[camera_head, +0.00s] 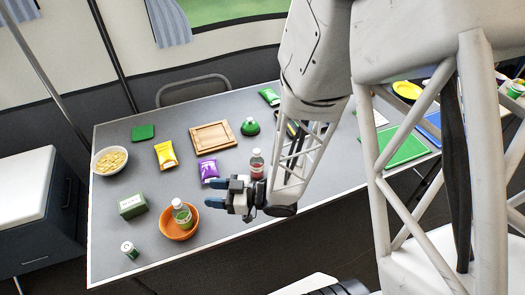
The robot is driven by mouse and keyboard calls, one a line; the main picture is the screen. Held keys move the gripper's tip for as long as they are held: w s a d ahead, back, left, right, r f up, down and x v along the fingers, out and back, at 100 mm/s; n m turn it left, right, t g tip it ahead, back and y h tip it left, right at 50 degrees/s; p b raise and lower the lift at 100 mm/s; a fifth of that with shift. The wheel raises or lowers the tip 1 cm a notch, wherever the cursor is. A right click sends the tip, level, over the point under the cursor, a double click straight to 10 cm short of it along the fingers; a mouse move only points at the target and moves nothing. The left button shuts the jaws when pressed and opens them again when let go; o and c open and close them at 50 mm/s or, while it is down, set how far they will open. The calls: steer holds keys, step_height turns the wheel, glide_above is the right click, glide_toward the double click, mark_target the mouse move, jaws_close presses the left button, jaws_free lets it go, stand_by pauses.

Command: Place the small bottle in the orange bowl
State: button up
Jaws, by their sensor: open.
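A small clear bottle with a green label and white cap (182,214) stands in the orange bowl (178,236) near the table's front left, leaning a little. My gripper (213,193) is to the right of the bowl and a little above it, pointing left. Its two blue-tipped fingers are apart, with nothing between them. It is clear of the bottle in this view. Another bottle, with red contents and a white cap (256,165), stands behind my gripper; its lower part is partly hidden.
On the grey table (130,205) are a dark green box (132,205), a small can (129,249), a purple packet (208,170), a yellow packet (165,154), a bowl of chips (110,161) and a wooden tray (213,138). My arm covers part of the right side.

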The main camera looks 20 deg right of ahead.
steer(key=w+d+r+m+t+h, duration=0.3)
steer(key=w+d+r+h, duration=0.3)
steer(key=w+h, duration=0.25)
steer(key=d+r+m+h, duration=0.4)
steer(key=d+r+h, duration=0.2)
steer(key=d, duration=0.1)
steer(key=s+r+m+g, duration=0.3)
steer(key=s+r, duration=0.3)
steer(key=s, duration=0.3)
steer(key=s+r+m+g+h, duration=0.1)
steer(key=s+r+m+g, duration=0.2)
steer(key=s, duration=0.7)
step_height(320, 180, up, 4)
steer(key=shift+s+a+f+g, duration=0.2)
steer(key=shift+a+g, duration=0.15)
steer(key=shift+g, duration=0.85)
